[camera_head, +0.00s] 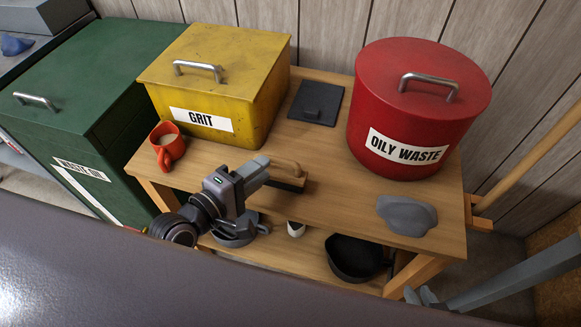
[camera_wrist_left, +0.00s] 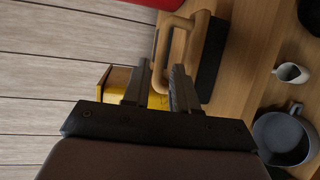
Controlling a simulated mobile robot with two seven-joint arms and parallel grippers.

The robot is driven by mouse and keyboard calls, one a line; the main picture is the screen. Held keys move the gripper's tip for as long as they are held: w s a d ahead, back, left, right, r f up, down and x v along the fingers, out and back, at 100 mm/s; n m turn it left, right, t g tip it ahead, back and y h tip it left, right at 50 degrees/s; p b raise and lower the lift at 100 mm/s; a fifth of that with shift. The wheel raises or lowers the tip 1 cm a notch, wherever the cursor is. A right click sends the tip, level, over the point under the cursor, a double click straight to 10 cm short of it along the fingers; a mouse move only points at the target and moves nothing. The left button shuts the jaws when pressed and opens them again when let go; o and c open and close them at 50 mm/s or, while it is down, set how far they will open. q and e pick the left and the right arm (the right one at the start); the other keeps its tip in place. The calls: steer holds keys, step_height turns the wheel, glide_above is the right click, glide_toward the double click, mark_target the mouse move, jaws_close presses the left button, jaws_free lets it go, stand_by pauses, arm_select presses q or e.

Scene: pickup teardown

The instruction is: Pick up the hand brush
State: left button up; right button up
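The hand brush (camera_head: 288,172) lies on the wooden bench top, with a tan wooden handle and dark bristles. It also shows in the left wrist view (camera_wrist_left: 193,45), its looped handle at the fingertips. My left gripper (camera_head: 265,168) reaches over the front edge of the bench to the brush. In the left wrist view my left gripper (camera_wrist_left: 157,78) has its fingers apart, with part of the handle appearing in the gap. I cannot tell whether either finger touches it. My right gripper is not in view.
A yellow grit box (camera_head: 222,85), an orange mug (camera_head: 167,150), a dark plate (camera_head: 316,102), a red oily waste bin (camera_head: 405,108) and a grey lump (camera_head: 406,215) stand around the bench top. A black pan (camera_head: 357,258) sits on the lower shelf. The middle of the bench is clear.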

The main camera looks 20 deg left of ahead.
mark_target(276, 162)
arm_select(q)
steer(key=shift+x, duration=0.85)
steer(key=shift+d+x, duration=0.15)
steer(key=shift+x, duration=1.25)
steer(key=shift+d+x, duration=0.15)
steer(key=shift+x, duration=1.25)
steer(key=shift+s+f, duration=0.1)
steer(key=shift+s, duration=0.05)
jaws_close()
